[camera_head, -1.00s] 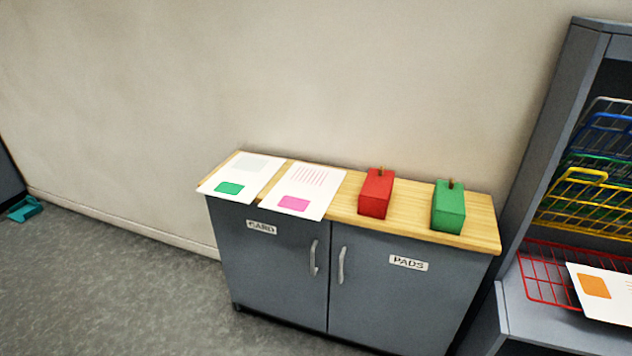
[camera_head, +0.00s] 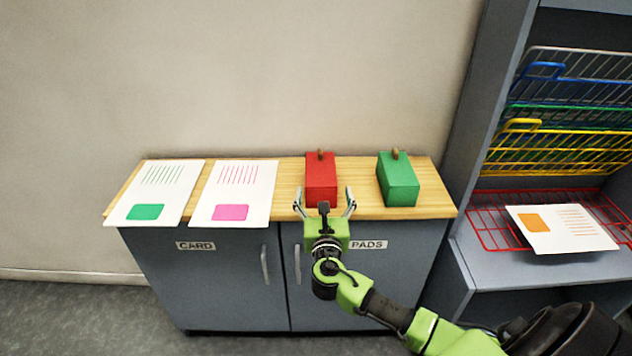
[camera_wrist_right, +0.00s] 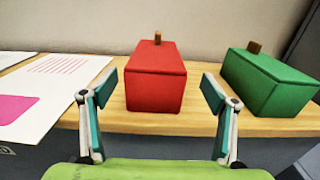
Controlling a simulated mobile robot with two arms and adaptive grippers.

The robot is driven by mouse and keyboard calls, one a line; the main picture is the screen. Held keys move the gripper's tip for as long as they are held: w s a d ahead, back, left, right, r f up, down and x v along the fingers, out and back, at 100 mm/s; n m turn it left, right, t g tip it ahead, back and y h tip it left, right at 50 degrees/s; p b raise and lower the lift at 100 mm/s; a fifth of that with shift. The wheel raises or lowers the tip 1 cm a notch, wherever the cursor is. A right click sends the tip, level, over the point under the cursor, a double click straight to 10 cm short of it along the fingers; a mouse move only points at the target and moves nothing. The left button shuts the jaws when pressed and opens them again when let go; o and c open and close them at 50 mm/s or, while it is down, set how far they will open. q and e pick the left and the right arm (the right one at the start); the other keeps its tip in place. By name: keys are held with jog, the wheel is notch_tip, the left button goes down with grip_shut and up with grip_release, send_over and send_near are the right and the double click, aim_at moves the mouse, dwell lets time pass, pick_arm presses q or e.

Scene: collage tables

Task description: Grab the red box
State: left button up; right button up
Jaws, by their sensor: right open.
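The red box (camera_head: 321,178) stands upright on the wooden cabinet top, with a small brown knob on its lid. In the right wrist view the red box (camera_wrist_right: 156,80) sits straight ahead, between and beyond the two fingers. My right gripper (camera_head: 325,200) is open and empty at the front edge of the top, with its fingers spread toward the near face of the box. It also shows in the right wrist view (camera_wrist_right: 157,90). I cannot tell from the frames whether a finger touches the box; they look apart from it. My left gripper is out of view.
A green box (camera_head: 398,180) stands right of the red one. Two printed sheets (camera_head: 160,190) (camera_head: 236,190) lie on the left of the cabinet top (camera_head: 290,185). A rack (camera_head: 560,110) of coloured wire baskets stands at the right, with another sheet (camera_head: 562,229) on its red basket.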

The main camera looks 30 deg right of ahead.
aim_at(321, 176)
jog(key=x, duration=0.2)
jog(key=shift+w+d+f, duration=0.1)
jog(key=shift+w, duration=0.25)
jog(key=shift+a+x, duration=0.2)
jog(key=shift+x, duration=2.65)
jog(key=shift+w, duration=0.15)
jog(key=c, duration=1.1)
